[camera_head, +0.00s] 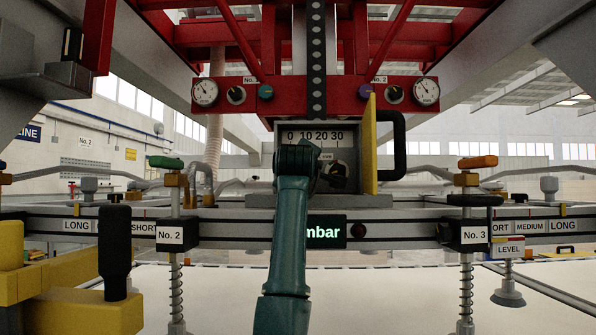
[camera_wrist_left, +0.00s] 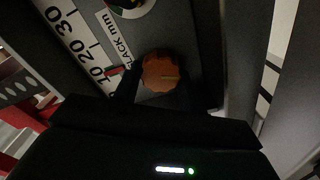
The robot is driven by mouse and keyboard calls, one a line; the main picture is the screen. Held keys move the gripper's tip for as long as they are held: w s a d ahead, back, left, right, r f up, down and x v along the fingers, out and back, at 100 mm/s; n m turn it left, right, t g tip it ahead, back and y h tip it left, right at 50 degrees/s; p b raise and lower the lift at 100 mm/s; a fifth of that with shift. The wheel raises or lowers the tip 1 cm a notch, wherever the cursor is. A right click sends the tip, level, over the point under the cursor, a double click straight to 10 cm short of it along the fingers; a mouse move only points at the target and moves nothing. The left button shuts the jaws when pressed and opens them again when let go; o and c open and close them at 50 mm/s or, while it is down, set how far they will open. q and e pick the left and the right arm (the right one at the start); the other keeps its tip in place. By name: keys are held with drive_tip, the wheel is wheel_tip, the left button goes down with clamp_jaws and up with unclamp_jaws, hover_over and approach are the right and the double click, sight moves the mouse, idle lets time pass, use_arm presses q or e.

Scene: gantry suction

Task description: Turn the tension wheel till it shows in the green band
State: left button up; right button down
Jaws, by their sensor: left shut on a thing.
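The white scale (camera_wrist_left: 80,45), marked 10, 20, 30, runs beside a label ending "LACK mm" (camera_wrist_left: 112,35). A small red mark lies near the 10. I cannot tell a green band or the exact reading. My right gripper is not seen.
A yellow door (camera_head: 370,145) with a black handle (camera_head: 398,145) stands open at the box's right. Two gauges (camera_head: 205,92) and (camera_head: 426,91) hang on the red frame above. A rail with spring-loaded suction cups (camera_head: 508,292) crosses below. Yellow blocks (camera_head: 80,312) stand at lower left.

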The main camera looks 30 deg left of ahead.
use_arm(q)
drive_tip(key=shift+f, duration=0.1)
drive_tip(key=o, duration=0.7)
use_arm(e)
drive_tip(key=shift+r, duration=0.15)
use_arm(q)
drive_tip(key=b+v, duration=0.2)
drive_tip(key=v, duration=1.1)
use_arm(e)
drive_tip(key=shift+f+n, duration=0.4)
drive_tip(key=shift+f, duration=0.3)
use_arm(q)
drive_tip(key=shift+s, duration=0.1)
